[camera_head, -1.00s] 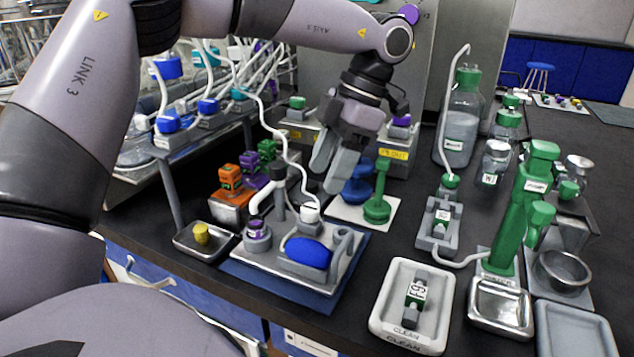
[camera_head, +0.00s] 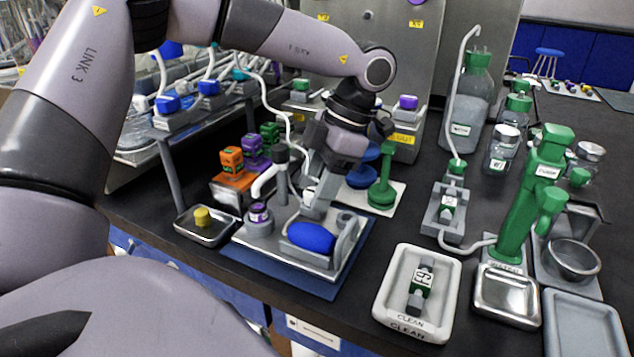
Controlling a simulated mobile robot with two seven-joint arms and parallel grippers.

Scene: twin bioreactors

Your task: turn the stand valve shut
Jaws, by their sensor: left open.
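A grey stand plate (camera_head: 262,250) lies on a dark blue mat. It bears a post with a white spout (camera_head: 266,181), a purple-capped vial (camera_head: 258,216), a large blue oval piece (camera_head: 311,237) and a small white fitting (camera_head: 309,194) where the white tube ends. I cannot tell for sure which part is the valve handle or how it is turned. My left gripper (camera_head: 316,198) is open, pointing down at the white fitting behind the blue piece. Its fingers partly hide the fitting, and I cannot tell whether they touch it. My right gripper is out of view.
A steel dish with a yellow piece (camera_head: 203,216) stands left of the plate. Blue and green stands (camera_head: 382,188) are close behind my gripper on the right. A white CLEAN tray (camera_head: 383,304) and a tall green stand (camera_head: 528,205) are further right.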

